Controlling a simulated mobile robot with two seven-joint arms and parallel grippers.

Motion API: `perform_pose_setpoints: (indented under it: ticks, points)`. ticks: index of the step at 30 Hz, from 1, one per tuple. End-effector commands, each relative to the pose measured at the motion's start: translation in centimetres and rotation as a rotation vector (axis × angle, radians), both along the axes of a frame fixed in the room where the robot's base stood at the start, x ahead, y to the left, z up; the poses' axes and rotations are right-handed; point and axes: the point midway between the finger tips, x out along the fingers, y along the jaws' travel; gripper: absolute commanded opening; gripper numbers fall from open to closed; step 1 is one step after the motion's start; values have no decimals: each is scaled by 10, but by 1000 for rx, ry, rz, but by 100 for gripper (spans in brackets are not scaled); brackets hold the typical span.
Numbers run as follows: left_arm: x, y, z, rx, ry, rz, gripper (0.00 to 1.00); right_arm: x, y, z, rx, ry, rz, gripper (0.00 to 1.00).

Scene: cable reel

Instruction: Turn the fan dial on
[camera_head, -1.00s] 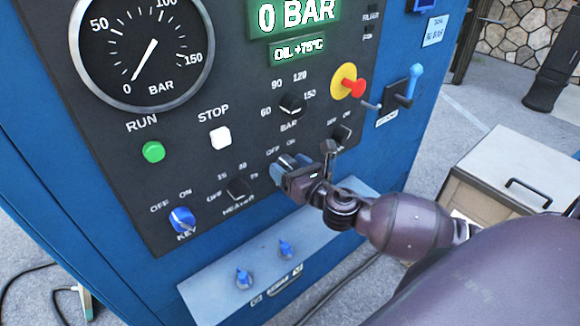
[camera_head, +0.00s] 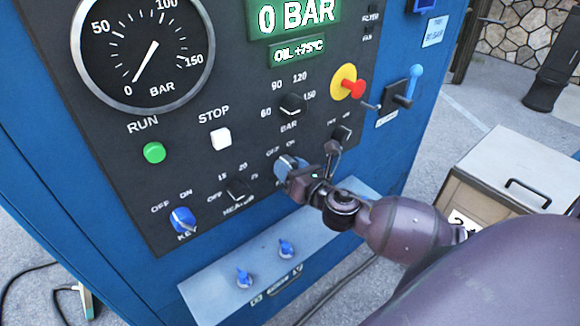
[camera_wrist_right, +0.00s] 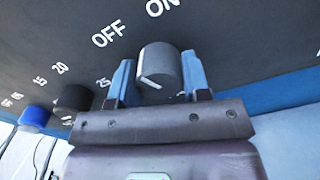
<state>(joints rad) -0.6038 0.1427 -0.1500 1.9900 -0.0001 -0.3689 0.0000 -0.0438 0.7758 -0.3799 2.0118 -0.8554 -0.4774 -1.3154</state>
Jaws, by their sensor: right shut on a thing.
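The dial under my right gripper is a grey round knob (camera_wrist_right: 158,70) with a white line on it. It shows in the wrist view beside the white OFF and ON labels on the dark panel. Its name label is hidden, so I cannot read that it is the fan dial. My right gripper (camera_head: 286,168) is at this dial. In the wrist view its two blue fingers (camera_wrist_right: 160,85) stand on either side of the knob, shut on it. In the head view the gripper covers most of the knob. My left gripper is not in view.
The heater dial (camera_head: 238,189) and blue key switch (camera_head: 182,220) are to the left. The BAR dial (camera_head: 291,104) is above, and another black dial (camera_head: 342,133) is close at the right. A sloping grey ledge (camera_head: 215,285) with two blue knobs juts out below.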

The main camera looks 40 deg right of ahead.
Motion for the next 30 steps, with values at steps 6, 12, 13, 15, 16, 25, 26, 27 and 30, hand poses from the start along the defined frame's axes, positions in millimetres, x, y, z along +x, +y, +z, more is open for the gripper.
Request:
perform_pose_setpoints:
  ticks: [6,12,13,15,16,25,26,27,30]
  points:
    - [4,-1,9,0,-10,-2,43,0,0,2,191,14,-1,20]
    - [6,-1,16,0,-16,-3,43,0,0,2,382,29,-3,20]
    - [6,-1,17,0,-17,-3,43,0,0,2,410,30,-2,20]
    - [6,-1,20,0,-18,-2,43,0,0,2,476,35,-2,20]
    - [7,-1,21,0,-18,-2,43,0,0,2,504,38,-2,20]
    - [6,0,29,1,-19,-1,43,0,-1,2,738,56,-3,20]
    - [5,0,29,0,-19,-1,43,0,-1,2,757,57,-2,20]
    - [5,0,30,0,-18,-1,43,0,-1,2,778,58,-2,20]
    - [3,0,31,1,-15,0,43,0,-1,2,828,62,-2,20]
